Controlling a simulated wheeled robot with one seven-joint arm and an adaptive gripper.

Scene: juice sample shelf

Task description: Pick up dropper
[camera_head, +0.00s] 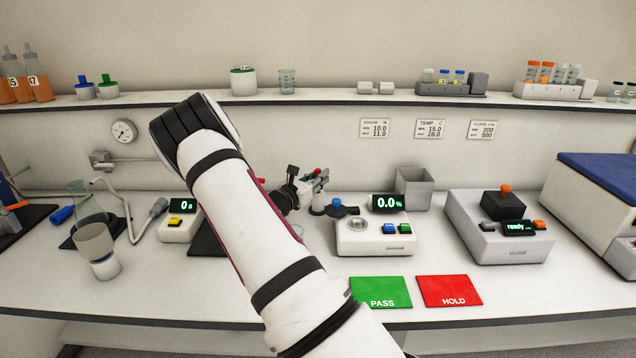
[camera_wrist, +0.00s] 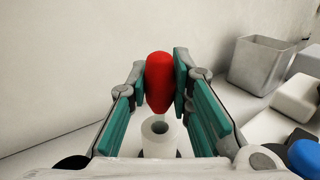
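The dropper shows as a red bulb (camera_wrist: 160,80) in the middle of the wrist view, narrow end down. My gripper (camera_wrist: 160,88) has its teal pads close against both sides of the bulb, with no clear gap. Below the bulb is a white round holder (camera_wrist: 148,147) with a hole in its top. The dropper's tube is not clearly visible, so I cannot tell how far it sits in the holder. In the head view, my gripper (camera_head: 312,188) is at the back of the bench, and a small bit of red (camera_head: 317,172) shows by its fingers.
A grey bin (camera_head: 414,188) and a white meter (camera_head: 375,238) reading 0.0% stand to the right of my gripper. A blue-topped item (camera_head: 338,206) is close beside the holder. Green PASS (camera_head: 380,292) and red HOLD (camera_head: 449,291) mats lie in front. The wall shelf (camera_head: 330,98) runs above.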

